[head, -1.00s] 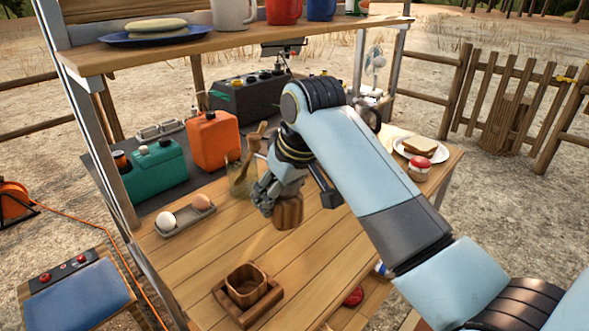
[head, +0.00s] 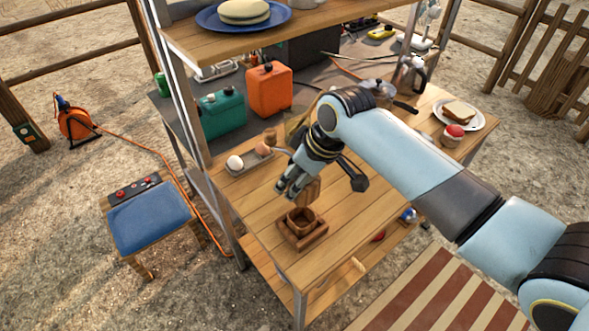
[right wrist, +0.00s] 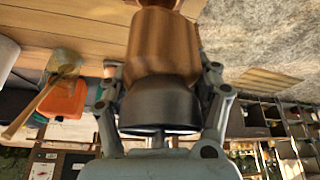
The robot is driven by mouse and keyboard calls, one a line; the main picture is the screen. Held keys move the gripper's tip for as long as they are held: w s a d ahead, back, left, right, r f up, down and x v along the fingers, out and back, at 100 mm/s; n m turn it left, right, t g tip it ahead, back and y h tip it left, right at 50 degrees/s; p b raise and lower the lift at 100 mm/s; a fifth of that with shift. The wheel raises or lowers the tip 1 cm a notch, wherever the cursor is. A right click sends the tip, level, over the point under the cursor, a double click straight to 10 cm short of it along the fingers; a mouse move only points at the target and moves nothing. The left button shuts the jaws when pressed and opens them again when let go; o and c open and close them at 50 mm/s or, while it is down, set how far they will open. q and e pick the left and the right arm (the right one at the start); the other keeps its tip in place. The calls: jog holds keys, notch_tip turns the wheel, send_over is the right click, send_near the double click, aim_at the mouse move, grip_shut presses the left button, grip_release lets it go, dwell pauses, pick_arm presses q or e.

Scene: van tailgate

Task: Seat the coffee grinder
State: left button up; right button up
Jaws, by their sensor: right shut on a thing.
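The coffee grinder (head: 312,192) is a wooden body with a dark collar. My right gripper (head: 292,186) is shut on it, and the gripper hides much of it in the head view. In the right wrist view the grinder's wooden body (right wrist: 160,45) and black collar (right wrist: 160,105) sit between the two fingers (right wrist: 161,98). A square wooden holder with a raised cup-like middle (head: 318,240) stands on the table near its front edge. The grinder appears just behind and above it; the gap cannot be told exactly. My left gripper is not in view.
An egg tray (head: 240,168) is left of the gripper. Behind stand a teal canister (head: 222,112) and an orange canister (head: 269,90). A sandwich plate (head: 478,118) and a red-lidded jar (head: 453,135) are at the right. The bare wooden table (head: 262,205) is free left of the holder.

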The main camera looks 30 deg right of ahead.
jog(key=shift+f, duration=0.85)
pick_arm(q)
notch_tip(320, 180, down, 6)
jog(key=b, duration=0.6)
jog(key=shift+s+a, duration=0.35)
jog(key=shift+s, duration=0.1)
pick_arm(e)
jog(key=shift+f, duration=3.35)
jog(key=o, duration=1.7)
jog(key=shift+o, duration=0.2)
jog(key=shift+f, duration=0.1)
